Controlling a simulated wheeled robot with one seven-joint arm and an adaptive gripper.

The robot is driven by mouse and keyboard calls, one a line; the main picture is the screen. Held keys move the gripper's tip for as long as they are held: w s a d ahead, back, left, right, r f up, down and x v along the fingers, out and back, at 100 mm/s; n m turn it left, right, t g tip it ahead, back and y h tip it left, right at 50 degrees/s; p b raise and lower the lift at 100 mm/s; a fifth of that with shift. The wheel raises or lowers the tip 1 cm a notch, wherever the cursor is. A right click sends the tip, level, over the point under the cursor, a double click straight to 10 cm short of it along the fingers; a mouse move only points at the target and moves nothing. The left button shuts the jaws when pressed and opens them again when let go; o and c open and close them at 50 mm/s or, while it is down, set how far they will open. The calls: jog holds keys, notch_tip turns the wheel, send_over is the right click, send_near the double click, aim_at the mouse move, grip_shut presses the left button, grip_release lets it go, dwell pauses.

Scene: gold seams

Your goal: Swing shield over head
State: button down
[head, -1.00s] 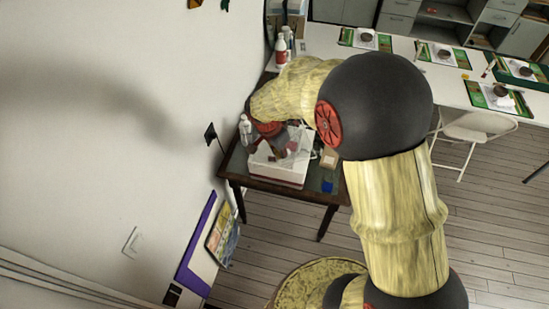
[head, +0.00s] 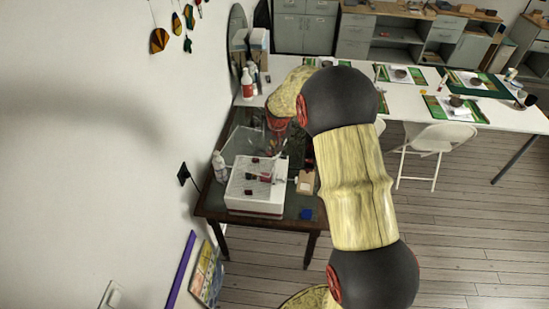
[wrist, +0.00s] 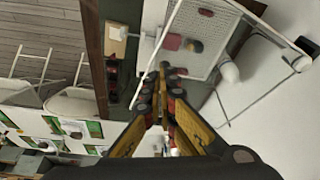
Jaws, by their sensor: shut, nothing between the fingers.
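A white box-shaped machine (head: 256,192) stands on a small dark table. Its perforated top (wrist: 207,45) carries a red part (wrist: 172,42) and a dark knob (wrist: 207,12). A clear pane (head: 243,143), which looks like the shield, stands tilted at the machine's back left. In the wrist view, clear edges run near the perforated top, but I cannot tell exactly how the pane sits. My gripper (wrist: 164,72) is shut and empty, above the machine's edge. In the head view, my gripper (head: 279,140) is behind the machine and partly hidden; contact with the pane cannot be told.
A white bottle (head: 219,165) stands left of the machine, close to the wall. A small brown box (head: 306,182) and a blue item (head: 306,214) lie to its right. A long white table (head: 410,98) with placemats and a white folding chair (head: 437,143) are beyond. Floor at right is clear.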

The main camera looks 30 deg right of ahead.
jog(key=shift+w+d, duration=0.3)
jog(key=shift+w, duration=0.65)
jog(key=shift+w+d, duration=0.3)
jog(key=shift+w, duration=0.6)
jog(key=shift+s, duration=0.1)
